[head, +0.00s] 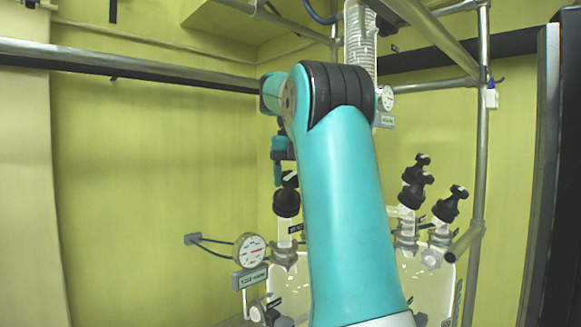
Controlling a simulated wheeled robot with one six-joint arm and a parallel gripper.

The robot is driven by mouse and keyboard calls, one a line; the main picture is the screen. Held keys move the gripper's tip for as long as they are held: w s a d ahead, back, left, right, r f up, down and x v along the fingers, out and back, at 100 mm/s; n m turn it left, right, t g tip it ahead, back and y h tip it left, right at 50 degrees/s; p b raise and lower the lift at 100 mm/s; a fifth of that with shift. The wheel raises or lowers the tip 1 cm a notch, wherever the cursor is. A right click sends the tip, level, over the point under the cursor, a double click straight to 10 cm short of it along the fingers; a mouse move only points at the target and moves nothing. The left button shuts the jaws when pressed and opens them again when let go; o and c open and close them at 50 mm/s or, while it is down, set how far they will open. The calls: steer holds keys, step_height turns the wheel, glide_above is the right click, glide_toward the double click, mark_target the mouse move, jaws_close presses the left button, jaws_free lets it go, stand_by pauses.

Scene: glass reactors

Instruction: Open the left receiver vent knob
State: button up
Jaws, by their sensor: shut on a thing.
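The left receiver (290,288) is a clear glass vessel at the lower middle, partly hidden behind my arm. A black vent knob (286,203) stands upright on its glass neck. My gripper (281,178) is small and partly hidden in the head view. The exact contact between fingers and knob is too small to see clearly. My teal arm covers the middle of the view.
A round gauge (249,249) stands left of the left receiver. To the right is another glass receiver (428,280) with several black knobs (416,180). A metal frame post (481,150) rises at the right. The yellow wall at left is clear.

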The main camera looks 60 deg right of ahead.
steer(key=shift+r+n+h+p, duration=0.15)
steer(key=shift+n+h+p, duration=0.15)
steer(key=shift+n+p, duration=0.2)
steer(key=shift+g, duration=0.3)
steer(key=shift+w+n, duration=0.1)
steer(key=shift+n, duration=0.2)
steer(key=shift+p, duration=0.55)
steer(key=shift+n+g+h+p, duration=0.3)
steer(key=shift+n+p, duration=0.2)
steer(key=shift+n, duration=0.2)
